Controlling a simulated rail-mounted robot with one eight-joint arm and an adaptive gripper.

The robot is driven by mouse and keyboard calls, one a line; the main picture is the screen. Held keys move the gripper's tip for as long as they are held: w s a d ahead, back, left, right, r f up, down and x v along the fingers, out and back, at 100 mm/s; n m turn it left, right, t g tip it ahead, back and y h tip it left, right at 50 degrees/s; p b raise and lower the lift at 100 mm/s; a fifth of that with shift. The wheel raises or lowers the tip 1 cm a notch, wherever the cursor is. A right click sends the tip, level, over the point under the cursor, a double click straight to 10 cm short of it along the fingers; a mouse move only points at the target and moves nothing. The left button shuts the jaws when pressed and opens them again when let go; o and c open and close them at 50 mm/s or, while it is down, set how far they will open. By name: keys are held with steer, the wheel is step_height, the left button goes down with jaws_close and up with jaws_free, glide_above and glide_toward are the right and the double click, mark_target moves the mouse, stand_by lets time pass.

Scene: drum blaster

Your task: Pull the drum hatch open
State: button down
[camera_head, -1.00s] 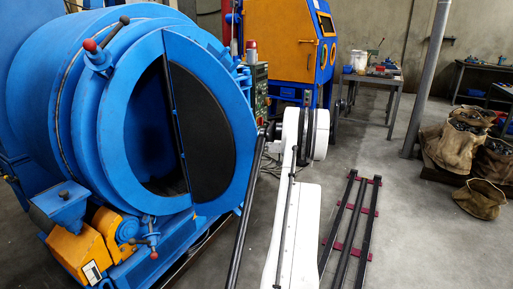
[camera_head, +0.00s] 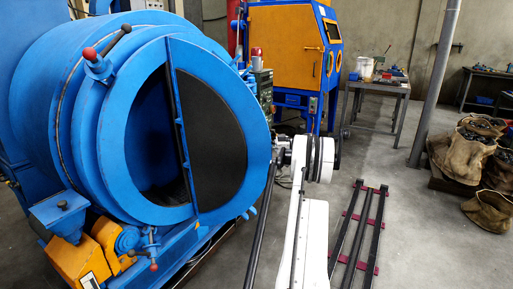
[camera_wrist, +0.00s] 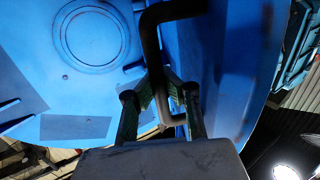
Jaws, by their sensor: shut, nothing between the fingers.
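The blue drum (camera_head: 60,95) stands at the left of the head view. Its round front has a wide blue ring (camera_head: 110,150), a dark opening on the left and a black half panel (camera_head: 217,130) on the right. My white arm reaches up to the ring's right edge; my gripper is mostly hidden there. In the wrist view, my gripper (camera_wrist: 165,90) is shut and empty, close to a blue surface (camera_wrist: 90,75). A dark bent handle (camera_wrist: 152,45) lies at the fingers; whether they touch it I cannot tell.
A blue-orange cabinet (camera_head: 290,48) stands behind my arm. A work table (camera_head: 378,88) and a grey post (camera_head: 436,85) are at the back right. Sacks (camera_head: 465,155) sit at the far right. Dark rails (camera_head: 358,235) lie on the floor; the floor right of them is clear.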

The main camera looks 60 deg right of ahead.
steer(key=c, duration=2.1)
jaws_free()
steer(key=shift+v, duration=0.75)
steer(key=o, duration=0.3)
steer(key=shift+w, duration=0.15)
steer(key=shift+o, duration=0.4)
steer(key=shift+w+a, duration=0.15)
steer(key=v, duration=1.2)
